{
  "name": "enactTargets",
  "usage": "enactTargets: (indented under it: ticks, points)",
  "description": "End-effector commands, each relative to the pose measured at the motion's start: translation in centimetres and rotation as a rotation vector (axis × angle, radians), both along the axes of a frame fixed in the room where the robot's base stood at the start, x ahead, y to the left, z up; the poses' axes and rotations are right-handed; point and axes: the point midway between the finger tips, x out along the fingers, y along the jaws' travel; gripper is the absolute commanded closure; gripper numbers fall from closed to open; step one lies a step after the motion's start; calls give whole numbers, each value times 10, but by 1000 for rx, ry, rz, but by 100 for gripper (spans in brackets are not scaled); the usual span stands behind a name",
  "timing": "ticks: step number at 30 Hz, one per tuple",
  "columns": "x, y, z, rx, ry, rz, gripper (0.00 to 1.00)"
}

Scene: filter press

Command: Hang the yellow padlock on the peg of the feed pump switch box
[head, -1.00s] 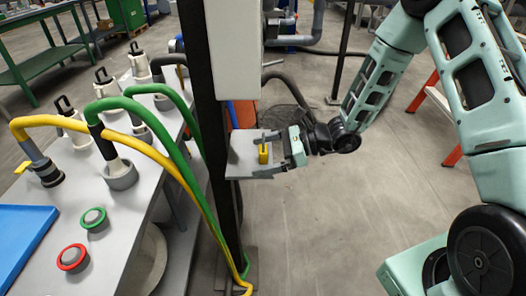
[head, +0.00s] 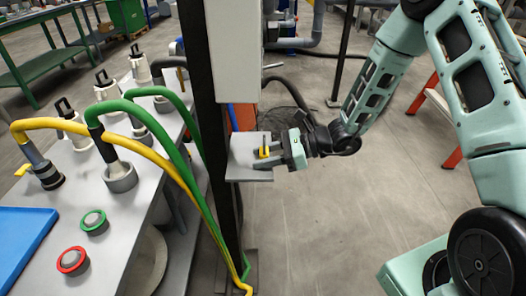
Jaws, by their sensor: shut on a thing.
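The small yellow padlock (head: 264,152) is at the grey shelf plate (head: 247,173) on the dark post. My gripper (head: 268,153) reaches in from the right, low over the plate, and its fingers are shut on the padlock. The fingers partly hide the padlock, and I cannot tell whether it still touches the plate. A pale box (head: 233,50) on the post above may be the switch box; only its side shows, and no peg is visible on it.
The dark post (head: 205,110) stands just left of the plate. Left of it is a bench (head: 130,215) with yellow and green hoses, several capped fittings and a blue tray (head: 22,245). An orange ladder (head: 437,110) stands at the right.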

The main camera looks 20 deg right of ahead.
Motion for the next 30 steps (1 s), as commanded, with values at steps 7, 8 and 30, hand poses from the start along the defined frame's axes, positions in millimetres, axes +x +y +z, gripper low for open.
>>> enactTargets:
  ticks: [7, 8, 30]
  points:
    - [-5, -15, 14, 1, 0, -2, 80]
    - [-5, -17, 15, 1, 0, -1, 80]
    - [-18, -55, 40, 1, 0, -1, 80]
